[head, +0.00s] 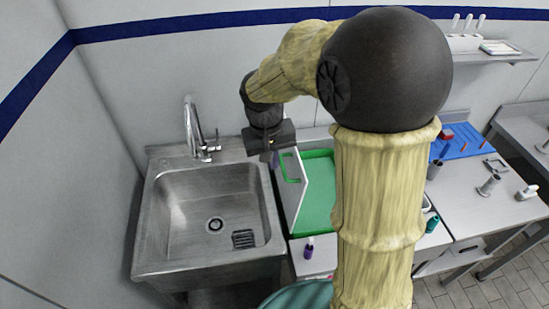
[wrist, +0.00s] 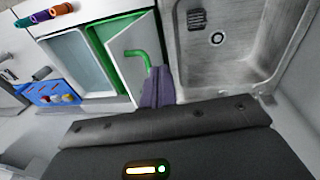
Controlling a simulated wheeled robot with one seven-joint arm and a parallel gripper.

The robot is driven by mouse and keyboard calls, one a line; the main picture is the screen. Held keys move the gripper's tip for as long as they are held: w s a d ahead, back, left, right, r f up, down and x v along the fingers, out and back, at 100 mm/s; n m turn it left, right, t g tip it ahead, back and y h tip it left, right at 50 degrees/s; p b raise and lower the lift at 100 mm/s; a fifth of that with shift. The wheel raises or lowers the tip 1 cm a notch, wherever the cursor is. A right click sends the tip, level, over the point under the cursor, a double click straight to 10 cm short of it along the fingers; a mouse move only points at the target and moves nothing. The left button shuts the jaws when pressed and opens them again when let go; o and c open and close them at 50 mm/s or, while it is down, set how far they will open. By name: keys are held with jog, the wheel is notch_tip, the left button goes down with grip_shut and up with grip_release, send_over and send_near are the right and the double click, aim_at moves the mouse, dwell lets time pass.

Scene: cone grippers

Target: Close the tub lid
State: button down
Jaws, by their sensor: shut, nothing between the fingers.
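The tub (head: 318,215) has a green inside and stands right of the sink; it also shows in the wrist view (wrist: 112,28). Its white lid (head: 317,180) stands open, tilted up along the sink side; the wrist view shows its panel (wrist: 127,40) too. A green bar handle (head: 291,168) sits on the lid and shows in the wrist view (wrist: 138,54). My gripper (head: 272,158) is shut and empty, at the lid's sink side close to the handle. Its dark fingers (wrist: 157,72) overlap the handle's end in the wrist view; I cannot tell whether they touch it. My arm hides the tub's right part.
A steel sink (head: 170,215) with a tall faucet (head: 193,130) lies to the left. A purple bottle (head: 308,248) stands before the tub. A blue rack (head: 460,142), grey cup (head: 433,170) and teal bottle (head: 432,223) are to the right. A wall shelf (head: 490,55) is at upper right.

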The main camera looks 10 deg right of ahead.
jog(key=w+a+r+h, duration=0.1)
jog(key=w+a+r, duration=0.3)
jog(key=w, duration=0.1)
jog(key=shift+a+r+g+h, duration=0.15)
jog(key=shift+a+g+h, duration=0.15)
jog(key=shift+a, duration=0.1)
jog(key=shift+p, duration=0.3)
jog(key=d+f+p, duration=0.5)
jog(key=d+f, duration=0.1)
jog(key=f, duration=0.5)
jog(key=shift+d, duration=0.25)
